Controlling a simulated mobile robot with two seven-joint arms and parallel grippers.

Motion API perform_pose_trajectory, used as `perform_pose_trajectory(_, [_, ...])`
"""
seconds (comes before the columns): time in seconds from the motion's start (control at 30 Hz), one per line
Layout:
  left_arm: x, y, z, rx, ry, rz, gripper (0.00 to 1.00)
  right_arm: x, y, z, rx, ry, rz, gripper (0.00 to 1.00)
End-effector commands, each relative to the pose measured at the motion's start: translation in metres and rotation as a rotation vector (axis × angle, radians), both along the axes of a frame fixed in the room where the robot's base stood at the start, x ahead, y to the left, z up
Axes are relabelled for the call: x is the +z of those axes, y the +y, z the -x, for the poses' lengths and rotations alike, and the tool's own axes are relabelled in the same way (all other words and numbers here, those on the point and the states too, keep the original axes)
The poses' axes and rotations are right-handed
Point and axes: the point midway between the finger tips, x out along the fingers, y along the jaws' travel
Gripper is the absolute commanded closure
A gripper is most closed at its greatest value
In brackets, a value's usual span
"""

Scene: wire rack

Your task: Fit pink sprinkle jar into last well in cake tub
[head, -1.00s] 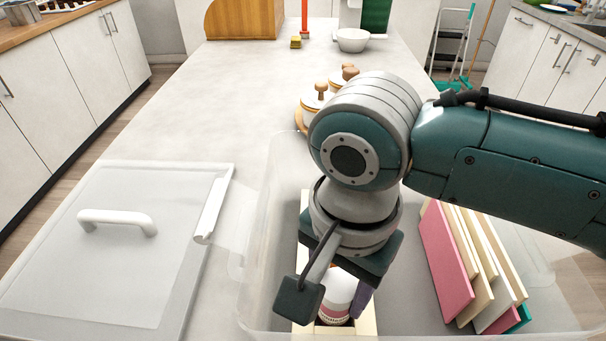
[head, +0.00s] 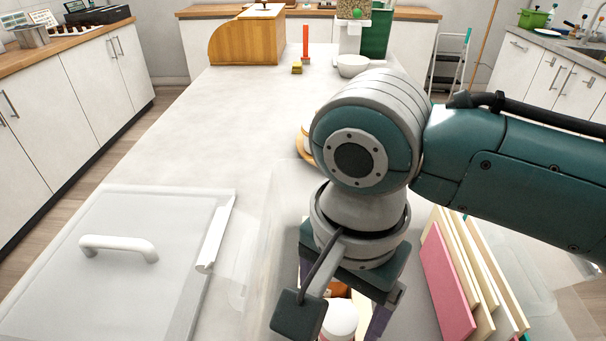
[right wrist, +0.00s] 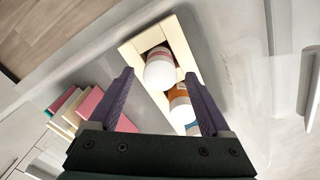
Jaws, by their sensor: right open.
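The sprinkle jar, with a white cap and pink-banded label (head: 340,320), stands in the end well of a cream well block (right wrist: 190,45) inside the clear cake tub (head: 262,255). In the right wrist view the jar (right wrist: 160,72) shows cap towards me, with a dark gap beside its base; I cannot tell how deep it sits. An orange jar (right wrist: 180,104) and a blue-marked one (right wrist: 192,129) fill wells beside it. My right gripper (right wrist: 158,77) is open above the block, its purple fingers on either side of the jar and apart from it. My left gripper is out of view.
Pink and cream boards (head: 448,290) lean in the tub's right side. A translucent lid with a white handle (head: 118,246) lies on the table at left. The middle-left tabletop is clear.

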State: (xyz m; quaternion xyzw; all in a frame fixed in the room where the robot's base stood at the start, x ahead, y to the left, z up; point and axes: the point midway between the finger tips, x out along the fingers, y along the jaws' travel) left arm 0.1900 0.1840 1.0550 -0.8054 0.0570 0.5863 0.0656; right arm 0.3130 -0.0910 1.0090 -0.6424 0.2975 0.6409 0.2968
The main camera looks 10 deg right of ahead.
Motion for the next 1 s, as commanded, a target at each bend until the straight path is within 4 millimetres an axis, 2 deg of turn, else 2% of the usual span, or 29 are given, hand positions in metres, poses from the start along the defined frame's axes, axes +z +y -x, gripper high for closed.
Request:
perform_pose_trajectory(0.03, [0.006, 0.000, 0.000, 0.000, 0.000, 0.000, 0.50, 0.015, 0.001, -0.001, 0.001, -0.003, -0.003, 0.18])
perform_pose_trajectory(0.2, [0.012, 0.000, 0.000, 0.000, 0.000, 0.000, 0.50, 0.054, 0.001, -0.001, 0.000, -0.003, -0.004, 0.18])
perform_pose_trajectory(0.4, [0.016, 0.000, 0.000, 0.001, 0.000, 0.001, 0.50, 0.084, 0.001, 0.000, -0.001, 0.000, -0.003, 0.18])
perform_pose_trajectory(0.57, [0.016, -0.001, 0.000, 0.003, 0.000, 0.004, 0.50, 0.092, 0.000, 0.000, -0.001, 0.001, -0.001, 0.18])
perform_pose_trajectory(1.0, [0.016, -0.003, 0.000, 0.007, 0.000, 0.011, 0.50, 0.092, 0.000, 0.000, -0.001, 0.001, -0.001, 0.18])
